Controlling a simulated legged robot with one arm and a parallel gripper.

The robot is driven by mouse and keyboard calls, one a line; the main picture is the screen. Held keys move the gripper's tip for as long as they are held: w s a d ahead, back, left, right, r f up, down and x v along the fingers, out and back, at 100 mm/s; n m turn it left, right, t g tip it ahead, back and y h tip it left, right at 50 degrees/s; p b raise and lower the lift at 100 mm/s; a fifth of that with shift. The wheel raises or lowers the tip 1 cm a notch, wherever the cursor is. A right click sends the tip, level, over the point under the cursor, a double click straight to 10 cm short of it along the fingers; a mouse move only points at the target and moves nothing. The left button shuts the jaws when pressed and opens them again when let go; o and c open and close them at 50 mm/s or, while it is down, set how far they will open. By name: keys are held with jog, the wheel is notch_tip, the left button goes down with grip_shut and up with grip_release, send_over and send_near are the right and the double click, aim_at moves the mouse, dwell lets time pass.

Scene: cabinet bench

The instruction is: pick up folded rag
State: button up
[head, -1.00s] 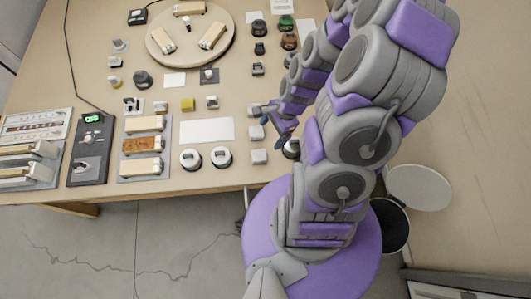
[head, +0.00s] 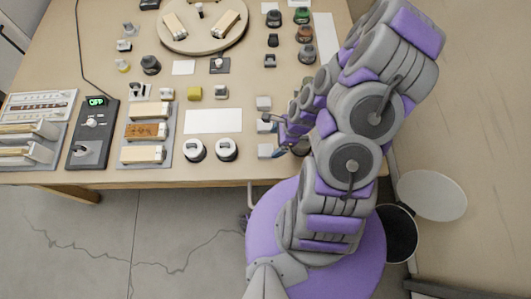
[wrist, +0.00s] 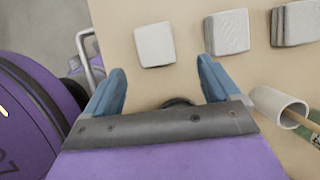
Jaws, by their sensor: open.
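Three pale grey folded cloth pads lie in a row on the bench. I take them for folded rags; the nearest one (head: 264,151) is partly covered by a blue fingertip in the head view. In the wrist view this nearest pad (wrist: 155,45) lies flat just beyond the fingertips, roughly centred between them. My gripper (wrist: 161,68) is open and empty, with blue fingers spread wide. In the head view my gripper (head: 268,135) is at the right end of the bench, beside the pads.
The other pads, middle (wrist: 228,32) and far (wrist: 298,22), lie to the right in the wrist view, near the right finger. A pale cup (wrist: 278,105) holding sticks is close by. A dark round thing (wrist: 178,102) shows between the fingers. Two round knobs (head: 226,149) stand left of the pads.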

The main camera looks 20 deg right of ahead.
aim_at(267, 149)
jog(key=shift+b+x, duration=0.3)
jog(key=shift+x, duration=0.6)
jog(key=shift+a+b+x, duration=0.2)
jog(key=shift+b+x, duration=0.3)
jog(key=shift+x, duration=0.85)
jog(key=shift+a+b+x, duration=0.15)
jog(key=shift+b+x, duration=0.3)
jog(key=shift+x, duration=0.95)
jog(key=shift+s+r, duration=0.2)
jog(key=c, duration=1)
jog(key=shift+r, duration=0.2)
jog(key=shift+c, duration=0.2)
